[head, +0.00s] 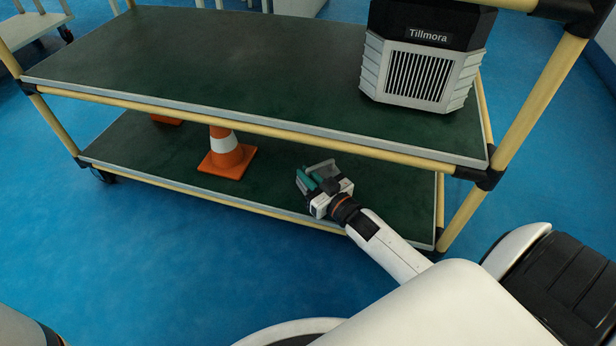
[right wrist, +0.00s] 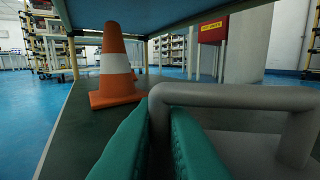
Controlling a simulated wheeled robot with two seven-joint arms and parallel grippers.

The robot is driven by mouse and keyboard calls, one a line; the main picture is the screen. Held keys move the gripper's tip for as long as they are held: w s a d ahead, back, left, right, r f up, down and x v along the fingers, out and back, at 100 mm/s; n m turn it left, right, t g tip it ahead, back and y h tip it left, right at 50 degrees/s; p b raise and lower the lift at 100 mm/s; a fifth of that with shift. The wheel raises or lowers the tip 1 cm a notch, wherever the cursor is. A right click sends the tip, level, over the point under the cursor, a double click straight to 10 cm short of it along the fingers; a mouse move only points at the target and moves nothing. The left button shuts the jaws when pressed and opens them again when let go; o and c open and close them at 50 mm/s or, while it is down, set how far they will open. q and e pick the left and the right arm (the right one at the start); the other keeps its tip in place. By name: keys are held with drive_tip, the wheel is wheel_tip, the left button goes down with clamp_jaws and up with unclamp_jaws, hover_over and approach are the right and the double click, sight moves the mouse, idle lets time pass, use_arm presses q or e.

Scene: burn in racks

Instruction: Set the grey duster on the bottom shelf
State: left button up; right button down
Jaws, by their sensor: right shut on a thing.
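The grey duster (head: 322,168) is a grey piece with a looped bar handle, over the right part of the bottom shelf (head: 283,185). My right gripper (head: 307,181) reaches in under the upper shelf and hides part of the duster. In the right wrist view, its teal fingers (right wrist: 160,145) are shut around one post of the duster's handle (right wrist: 235,95), with the grey body at lower right. I cannot tell whether the duster touches the shelf. My left gripper is not in view.
Orange-and-white cones (head: 227,155) stand on the bottom shelf to the left. The upper shelf (head: 220,60) hangs close above and carries a grey-black Tillmora unit (head: 419,65) at right. A yellow post (head: 530,105) stands at the right. Bottom-shelf space between cone and duster is clear.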

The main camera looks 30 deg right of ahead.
drive_tip(key=shift+f, duration=0.15)
drive_tip(key=c, duration=1.5)
unclamp_jaws()
drive_tip(key=shift+s+r, duration=0.15)
drive_tip(key=shift+r, duration=0.1)
drive_tip(key=s+p, duration=0.2)
drive_tip(key=s, duration=0.1)
drive_tip(key=s+d+p, duration=0.1)
drive_tip(key=s+p, duration=0.1)
drive_tip(key=s, duration=0.2)
drive_tip(key=s+p, duration=0.2)
drive_tip(key=s, duration=0.1)
drive_tip(key=shift+s+d, duration=0.15)
drive_tip(key=shift+s, duration=0.7)
drive_tip(key=shift+f, duration=0.1)
